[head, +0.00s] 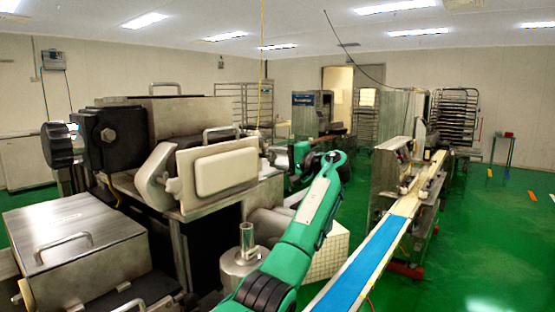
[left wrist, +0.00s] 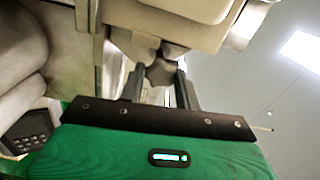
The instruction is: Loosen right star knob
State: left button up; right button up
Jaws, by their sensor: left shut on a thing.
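My left gripper (left wrist: 158,80) is shut on a dark, lobed knob (left wrist: 161,71), which I take to be the right star knob, under a pale machine part in the left wrist view. The fingers sit on either side of the knob. In the head view my green left arm reaches up and bends back towards the right side of the encrusting machine (head: 190,195). There the left gripper (head: 274,153) is small and partly hidden, and I cannot make out the knob. My right gripper is not in view.
A large black knob (head: 58,146) is on the machine's left side. A steel box with a handle (head: 75,250) stands at the front left. A conveyor with a blue belt (head: 365,255) runs along the right of my arm. Green floor (head: 495,235) is open at far right.

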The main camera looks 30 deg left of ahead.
pick_arm(q)
jog(key=o, duration=1)
jog(key=shift+d+f+b, duration=0.1)
jog(key=shift+d+b, duration=0.25)
jog(key=shift+d, duration=0.05)
jog(key=d+b, duration=0.1)
jog(key=d, duration=0.3)
jog(key=d+b, duration=0.2)
jog(key=d, duration=0.2)
jog(key=s+d+b, duration=0.1)
jog(key=d+b, duration=0.1)
jog(key=d, duration=0.3)
